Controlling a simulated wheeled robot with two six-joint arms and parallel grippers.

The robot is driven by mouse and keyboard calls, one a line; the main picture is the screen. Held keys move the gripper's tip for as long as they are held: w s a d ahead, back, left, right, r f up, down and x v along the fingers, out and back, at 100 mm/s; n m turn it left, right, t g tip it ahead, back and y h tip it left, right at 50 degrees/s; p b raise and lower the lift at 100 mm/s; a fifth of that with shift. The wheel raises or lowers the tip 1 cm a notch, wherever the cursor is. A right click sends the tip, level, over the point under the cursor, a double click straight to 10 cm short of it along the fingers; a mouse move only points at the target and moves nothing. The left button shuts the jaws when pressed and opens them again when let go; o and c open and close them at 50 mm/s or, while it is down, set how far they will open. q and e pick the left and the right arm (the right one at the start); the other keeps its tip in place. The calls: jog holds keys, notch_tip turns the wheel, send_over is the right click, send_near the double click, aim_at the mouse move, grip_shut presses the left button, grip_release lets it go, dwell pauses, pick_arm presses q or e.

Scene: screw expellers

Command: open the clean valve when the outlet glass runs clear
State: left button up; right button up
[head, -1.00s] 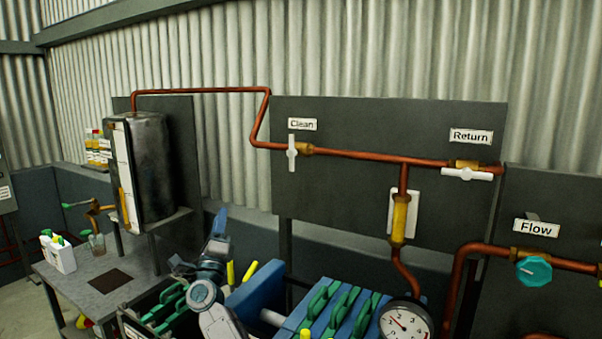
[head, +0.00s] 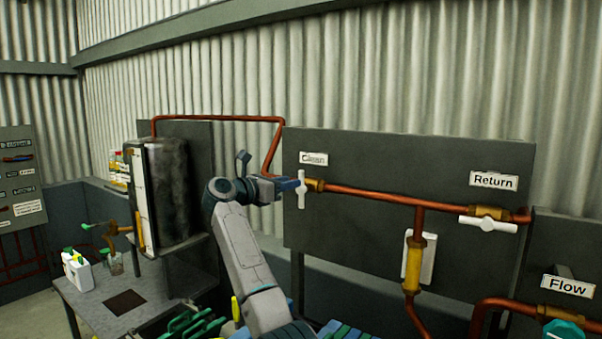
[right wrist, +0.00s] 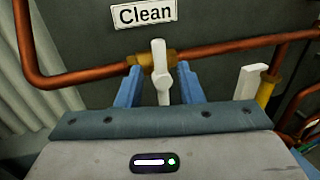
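The clean valve's white lever (head: 301,190) stands upright, crosswise to the copper pipe, below the "Clean" sign (head: 313,159). My right gripper (head: 291,187) is at this lever. In the right wrist view its two blue fingers (right wrist: 158,88) are apart, one on each side of the white lever (right wrist: 160,75), with gaps showing between. The outlet glass (head: 413,265), upright on the pipe with a white plate behind it, looks amber-yellow. My left gripper is out of view.
The return valve's white lever (head: 488,224) lies nearly level along its pipe under the "Return" sign (head: 494,181). A teal flow knob (head: 563,329) is at the lower right. A dark tank (head: 170,195) stands left of my arm, above a grey table (head: 90,300).

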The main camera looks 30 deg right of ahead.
aim_at(302, 187)
jog(key=d, duration=0.1)
jog(key=d+p, duration=0.1)
jog(key=d, duration=0.1)
jog(key=d+p, duration=0.1)
jog(key=d, duration=0.1)
jog(key=shift+w+d, duration=0.25)
jog(key=shift+w, duration=0.1)
jog(key=shift+f, duration=0.1)
grip_shut()
